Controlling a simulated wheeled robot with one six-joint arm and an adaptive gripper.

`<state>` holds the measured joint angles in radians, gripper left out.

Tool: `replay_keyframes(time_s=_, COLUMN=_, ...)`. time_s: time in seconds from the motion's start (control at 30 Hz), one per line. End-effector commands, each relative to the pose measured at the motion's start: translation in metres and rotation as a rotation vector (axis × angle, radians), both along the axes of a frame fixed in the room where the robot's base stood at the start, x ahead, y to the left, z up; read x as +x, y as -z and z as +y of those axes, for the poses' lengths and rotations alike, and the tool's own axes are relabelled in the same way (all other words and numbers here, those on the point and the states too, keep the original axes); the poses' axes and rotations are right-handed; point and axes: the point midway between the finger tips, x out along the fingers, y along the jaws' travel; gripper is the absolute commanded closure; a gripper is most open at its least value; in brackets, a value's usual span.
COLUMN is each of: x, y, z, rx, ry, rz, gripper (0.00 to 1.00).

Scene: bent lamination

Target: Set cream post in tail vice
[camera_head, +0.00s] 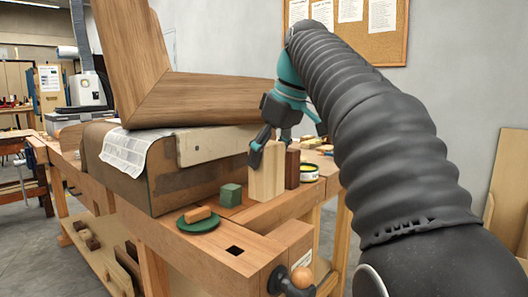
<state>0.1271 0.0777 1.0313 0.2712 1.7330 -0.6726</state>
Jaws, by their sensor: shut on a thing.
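The cream post (266,178) is a pale upright wooden block near the right end of the workbench. My gripper (271,146) comes down from above and is shut on its upper part, with one dark finger across its left top edge. The other finger is partly hidden behind the post. I cannot tell whether the post's foot touches the bench top. The tail vice (293,238) is at the bench's front right end, with a round wooden knob (302,277) on its dark handle. It lies below and in front of the post.
A dark brown post (292,169) stands just right of the cream one, with a round tin (309,172) beyond. A green cube (231,195) and a green dish (199,228) holding an orange-brown block are to the left. A large bent wooden lamination (200,95) rises behind.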

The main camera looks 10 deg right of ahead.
Motion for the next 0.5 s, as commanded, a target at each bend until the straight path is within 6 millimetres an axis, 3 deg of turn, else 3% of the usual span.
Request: replay_keyframes(time_s=0.5, x=0.001, y=0.037, z=0.001, rx=0.000, ry=0.000, rz=0.000, gripper=0.71)
